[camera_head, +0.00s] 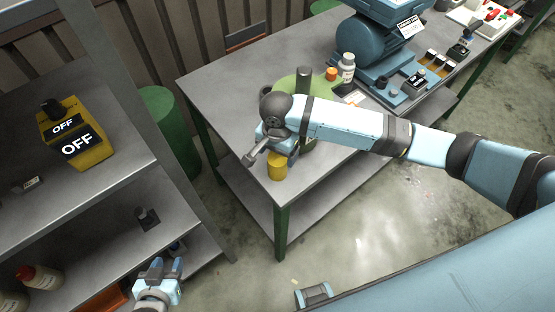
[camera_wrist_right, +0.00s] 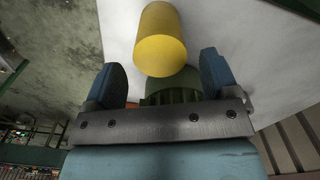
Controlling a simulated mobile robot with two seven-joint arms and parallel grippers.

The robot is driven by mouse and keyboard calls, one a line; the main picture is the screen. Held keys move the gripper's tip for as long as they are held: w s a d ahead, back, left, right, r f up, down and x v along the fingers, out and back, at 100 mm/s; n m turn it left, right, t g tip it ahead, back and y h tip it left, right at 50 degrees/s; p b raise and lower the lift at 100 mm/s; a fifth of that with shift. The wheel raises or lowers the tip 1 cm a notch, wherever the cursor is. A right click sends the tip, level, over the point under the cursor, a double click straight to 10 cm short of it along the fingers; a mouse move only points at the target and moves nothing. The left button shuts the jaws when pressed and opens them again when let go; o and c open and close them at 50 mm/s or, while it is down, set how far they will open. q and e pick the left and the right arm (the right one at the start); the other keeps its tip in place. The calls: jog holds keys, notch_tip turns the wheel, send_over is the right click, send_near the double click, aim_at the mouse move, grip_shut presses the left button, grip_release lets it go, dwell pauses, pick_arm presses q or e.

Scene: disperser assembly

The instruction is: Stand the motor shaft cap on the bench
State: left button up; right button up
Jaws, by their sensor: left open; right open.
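A yellow cylinder (camera_head: 277,168), which looks like the motor shaft cap, stands upright on the bench (camera_head: 225,92) near its front corner. My right gripper (camera_head: 284,152) is just behind it in the head view, with its fingers partly hidden by my wrist. In the right wrist view the yellow cylinder (camera_wrist_right: 160,42) shows just beyond the open fingers (camera_wrist_right: 162,80), apart from them. A dark green ridged part (camera_wrist_right: 173,86) lies behind it between the fingers; I cannot tell what it is. My left gripper (camera_head: 160,268) is open and empty, low by the shelf at left.
A round green piece (camera_head: 290,86) and a dark cylinder (camera_head: 303,74) are behind my right wrist. A white bottle (camera_head: 347,66) and a blue machine (camera_head: 375,45) stand further back. A shelf (camera_head: 120,150) with a yellow OFF box (camera_head: 82,135) is at left. The bench's left part is clear.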

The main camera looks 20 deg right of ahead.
notch_tip(320, 180, up, 7)
jog(key=shift+f, duration=0.2)
dwell(0.5)
